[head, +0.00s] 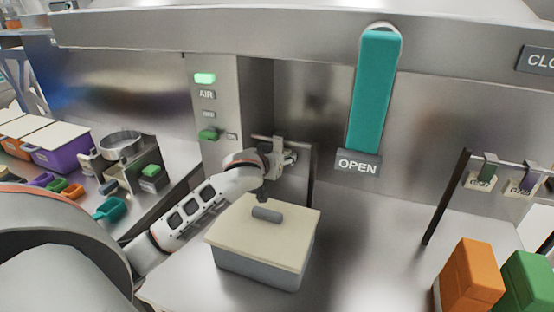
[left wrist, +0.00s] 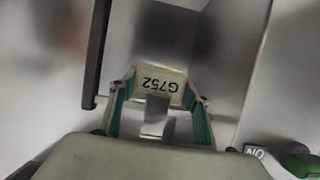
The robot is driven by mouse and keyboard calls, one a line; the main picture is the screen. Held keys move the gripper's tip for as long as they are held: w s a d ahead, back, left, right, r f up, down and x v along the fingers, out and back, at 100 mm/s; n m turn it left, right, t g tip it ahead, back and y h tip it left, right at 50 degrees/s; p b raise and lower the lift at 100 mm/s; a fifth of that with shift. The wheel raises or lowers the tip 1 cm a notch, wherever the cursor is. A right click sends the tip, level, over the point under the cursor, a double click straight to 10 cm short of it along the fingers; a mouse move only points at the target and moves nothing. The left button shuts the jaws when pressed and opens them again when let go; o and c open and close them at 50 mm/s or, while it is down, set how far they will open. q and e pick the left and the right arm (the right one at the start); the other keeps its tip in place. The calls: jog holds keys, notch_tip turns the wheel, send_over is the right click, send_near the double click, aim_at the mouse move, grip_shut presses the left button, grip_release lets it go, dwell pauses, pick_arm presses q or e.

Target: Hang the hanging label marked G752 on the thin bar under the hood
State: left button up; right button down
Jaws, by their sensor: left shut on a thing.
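The label marked G752 (left wrist: 160,83) is a pale card, upside down in the left wrist view, between the teal-padded fingers of my left gripper (left wrist: 158,100). The fingers are shut on it. In the head view my left gripper (head: 288,157) is at the thin bar (head: 262,137) under the hood, close to the bar's dark right post (head: 312,178). The label cannot be made out there. I cannot tell whether its hook is over the bar or touching it. My right gripper is not in view.
A teal handle (head: 373,90) hangs from the hood over an OPEN sign (head: 358,163). At right, other labels (head: 481,180) hang on a rack (head: 446,196), behind an orange box (head: 470,277) and a green box (head: 528,283).

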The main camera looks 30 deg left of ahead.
pick_arm(q)
jog(key=shift+w+a, duration=0.25)
jog(key=shift+w, duration=0.7)
jog(key=shift+f, duration=0.75)
jog(key=o, duration=1.1)
jog(key=shift+c, duration=0.2)
jog(key=shift+s, duration=0.1)
jog(key=v, duration=1.1)
jog(key=shift+s+d, duration=0.15)
jog(key=shift+s, duration=0.25)
jog(key=shift+s, duration=0.1)
